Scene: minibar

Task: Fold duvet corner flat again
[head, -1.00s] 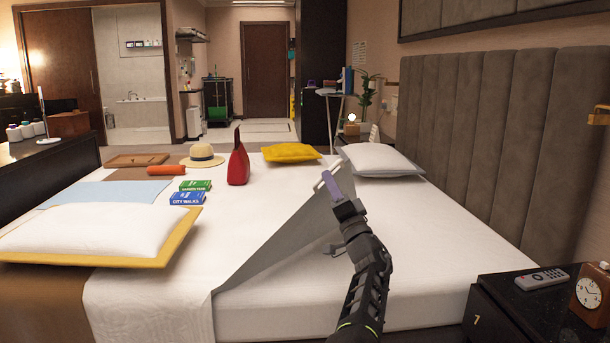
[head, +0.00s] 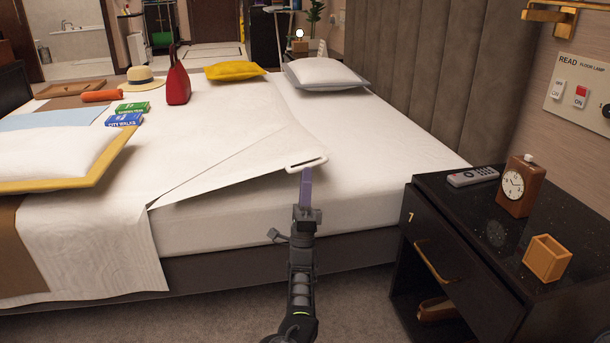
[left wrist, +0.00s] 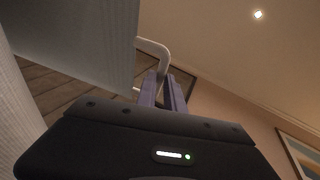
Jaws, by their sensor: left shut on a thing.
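The white duvet (head: 80,235) covers the bed, with its near right part drawn out as a raised triangular flap (head: 245,160). A white loop handle (head: 307,163) is at the flap's corner. My left gripper (head: 306,178) is shut on this loop and holds the corner above the mattress near its front edge. In the left wrist view, the two purple fingers of my left gripper (left wrist: 164,92) meet the white loop (left wrist: 155,48), and the cloth (left wrist: 75,45) hangs to its left. My right gripper is not in view.
A dark nightstand (head: 480,240) with a remote (head: 473,177), clock (head: 518,186) and orange box (head: 546,258) stands at right. A red bag (head: 178,84), books (head: 124,119), straw hat (head: 140,77) and pillows (head: 327,73) lie on the bed.

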